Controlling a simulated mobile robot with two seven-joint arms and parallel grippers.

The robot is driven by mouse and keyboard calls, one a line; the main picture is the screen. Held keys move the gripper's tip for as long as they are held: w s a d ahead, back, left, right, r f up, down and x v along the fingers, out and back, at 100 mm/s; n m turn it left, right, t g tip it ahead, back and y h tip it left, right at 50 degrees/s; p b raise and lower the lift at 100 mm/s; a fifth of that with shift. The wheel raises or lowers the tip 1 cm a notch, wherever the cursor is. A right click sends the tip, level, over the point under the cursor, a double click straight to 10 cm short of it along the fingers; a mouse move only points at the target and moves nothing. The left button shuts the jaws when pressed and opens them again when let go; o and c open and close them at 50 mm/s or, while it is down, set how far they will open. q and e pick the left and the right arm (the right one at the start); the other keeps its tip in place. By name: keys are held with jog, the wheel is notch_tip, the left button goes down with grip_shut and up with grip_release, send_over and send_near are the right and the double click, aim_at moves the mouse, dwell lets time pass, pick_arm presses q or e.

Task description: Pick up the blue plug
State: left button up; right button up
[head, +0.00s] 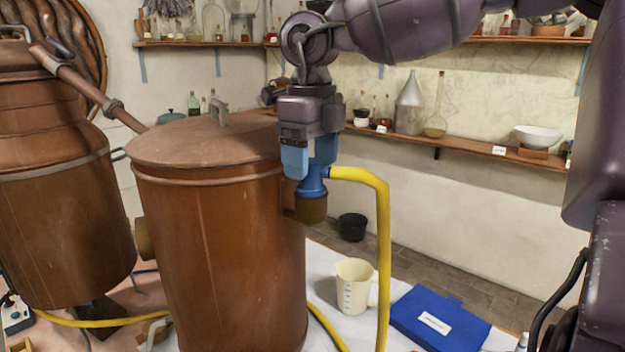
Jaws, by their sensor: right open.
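The blue plug (314,188) sits on the brown port (311,209) at the right side of the large copper vessel (215,250). A yellow hose (382,235) leaves the plug to the right and hangs down to the table. My right gripper (309,170) points down directly over the plug, its blue fingers open. The fingers overlap the plug's upper part in this view, and I cannot tell whether they touch it. My left gripper is not in view.
A copper still (60,190) with a slanting pipe stands at left. A cream measuring jug (354,286) and a blue case (438,318) are on the white-covered table right of the vessel. Shelves (460,143) with glassware line the wall. The space right of the hose is open.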

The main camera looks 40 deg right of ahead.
jog(key=shift+f, duration=1.45)
jog(key=c, duration=0.8)
notch_tip(320, 180, up, 20)
jog(key=shift+r, duration=0.1)
